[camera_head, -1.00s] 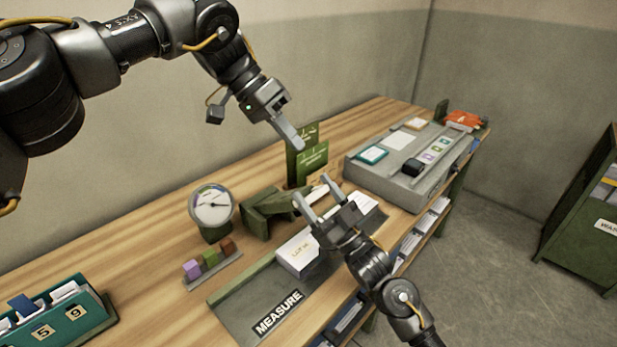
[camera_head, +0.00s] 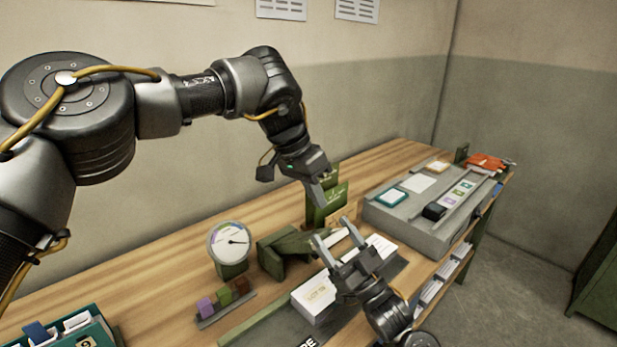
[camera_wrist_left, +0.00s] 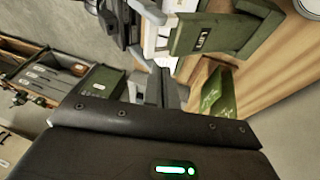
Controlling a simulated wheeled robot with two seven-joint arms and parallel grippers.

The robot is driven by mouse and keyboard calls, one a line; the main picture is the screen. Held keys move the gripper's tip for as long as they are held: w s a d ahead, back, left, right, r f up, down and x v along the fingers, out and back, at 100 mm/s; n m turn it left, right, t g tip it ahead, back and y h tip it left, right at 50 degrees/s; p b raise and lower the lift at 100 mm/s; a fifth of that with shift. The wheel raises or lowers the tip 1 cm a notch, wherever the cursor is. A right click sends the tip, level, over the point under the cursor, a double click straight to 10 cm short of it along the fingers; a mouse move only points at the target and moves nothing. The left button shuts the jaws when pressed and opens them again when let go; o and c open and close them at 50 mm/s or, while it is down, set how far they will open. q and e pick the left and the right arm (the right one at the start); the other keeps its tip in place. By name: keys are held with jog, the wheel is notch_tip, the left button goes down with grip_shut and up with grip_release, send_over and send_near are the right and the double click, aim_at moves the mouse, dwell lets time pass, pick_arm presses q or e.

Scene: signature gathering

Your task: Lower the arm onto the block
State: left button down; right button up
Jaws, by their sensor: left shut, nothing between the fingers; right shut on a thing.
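A white block with printing on its end (camera_head: 314,298) lies at the measuring station. A dark green angled piece (camera_head: 286,250) stands behind it, next to a round dial (camera_head: 230,241). Upright green plates with pale markings (camera_head: 334,197) stand behind these. I cannot tell which green part is the arm. My left gripper (camera_head: 322,199) is shut and empty, its tips just in front of the green plates in the head view; contact is unclear. In the left wrist view its fingers (camera_wrist_left: 166,88) are together.
Small purple, green and brown cubes sit on a strip (camera_head: 225,308) at the front left. A teal box with cards (camera_head: 98,328) is at the lower left. A grey console (camera_head: 400,216) fills the table's right side. Bare wood (camera_head: 150,275) lies left of the dial.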

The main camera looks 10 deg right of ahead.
aim_at(336, 238)
pick_arm(q)
jog(key=f, duration=0.1)
jog(key=s+d+f, duration=0.1)
jog(key=f, duration=0.2)
jog(key=shift+s+d+f, duration=0.2)
jog(key=shift+s+d, duration=0.1)
jog(key=shift+d, duration=0.1)
jog(key=shift+s+d+f, duration=0.2)
jog(key=shift+f, duration=0.15)
jog(key=shift+s+d+f, duration=0.15)
jog(key=shift+s, duration=0.05)
jog(key=shift+s+d+f, duration=0.25)
jog(key=shift+s+f, duration=0.15)
jog(key=shift+s, duration=0.1)
pick_arm(e)
jog(key=shift+r, duration=0.1)
jog(key=o, duration=1.1)
pick_arm(q)
jog(key=shift+w, duration=0.1)
pick_arm(e)
jog(key=shift+o, duration=1.4)
